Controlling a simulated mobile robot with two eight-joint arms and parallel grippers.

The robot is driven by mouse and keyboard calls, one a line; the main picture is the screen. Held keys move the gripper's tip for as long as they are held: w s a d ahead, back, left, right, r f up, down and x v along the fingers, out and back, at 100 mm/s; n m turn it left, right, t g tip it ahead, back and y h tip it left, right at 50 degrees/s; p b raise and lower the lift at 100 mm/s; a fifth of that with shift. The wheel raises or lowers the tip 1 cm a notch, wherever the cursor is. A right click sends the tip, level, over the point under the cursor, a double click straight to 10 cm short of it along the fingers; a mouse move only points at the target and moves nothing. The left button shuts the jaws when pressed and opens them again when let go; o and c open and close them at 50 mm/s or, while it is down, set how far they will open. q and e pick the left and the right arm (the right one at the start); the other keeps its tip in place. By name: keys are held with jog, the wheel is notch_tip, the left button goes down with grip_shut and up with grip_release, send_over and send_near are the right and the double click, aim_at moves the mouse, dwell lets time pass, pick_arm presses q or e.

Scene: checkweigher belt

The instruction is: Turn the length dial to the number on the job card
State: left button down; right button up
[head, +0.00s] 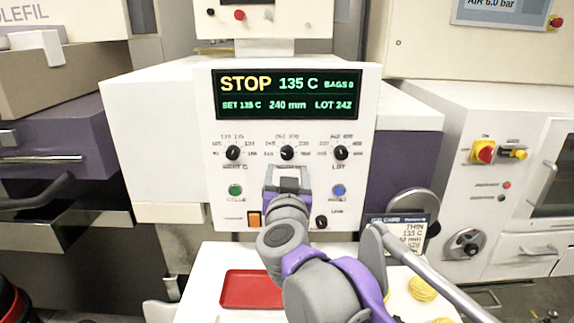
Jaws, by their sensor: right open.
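The white control panel (218,190) faces me, with three black dials in a row. The middle dial (287,152) is the length dial by its number marks; its label is mostly hidden by my right gripper. My left gripper is not in view.
The left dial (232,153) and the right dial (340,153) flank the middle one. Below are a green button (235,190), a blue button (338,190) and an orange switch (254,219). A red tray (245,290) and yellow coils (422,289) lie below.

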jog(key=shift+s, duration=1.5)
jog(key=shift+d, duration=0.1)
jog(key=s+d+f+n+g+y+p, duration=0.1)
jog(key=s+d+f+g, duration=0.2)
jog(key=s+f, duration=0.3)
jog(key=s+d+f+n+g+y+p, duration=0.1)
jog(key=s+f, duration=0.4)
jog(key=f, duration=0.5)
jog(key=s+d+f+n+g+y+p, duration=0.1)
jog(key=s+d+f+g+p, duration=0.1)
jog(key=s+d+f+g, duration=0.3)
jog(key=shift+s+d+f+p, duration=0.1)
jog(key=shift+s+d+f, duration=0.15)
jog(key=shift+f, duration=0.4)
jog(key=shift+s+d+f+p, duration=0.1)
jog(key=shift+s+f, duration=0.2)
jog(key=shift+f, duration=0.4)
jog(key=shift+s+d+f+p, duration=0.1)
jog(key=shift+s+d+f, duration=0.15)
jog(key=shift+f, duration=0.4)
jog(key=s+d+f+m+g+h, duration=0.1)
jog(key=s+d+f+g+h, duration=0.2)
jog(key=s+d+f, duration=0.4)
jog(key=shift+s+d+f+m+g+p, duration=0.15)
jog(key=shift+s+f+m+g+p, duration=0.25)
jog(key=shift+s, duration=0.65)
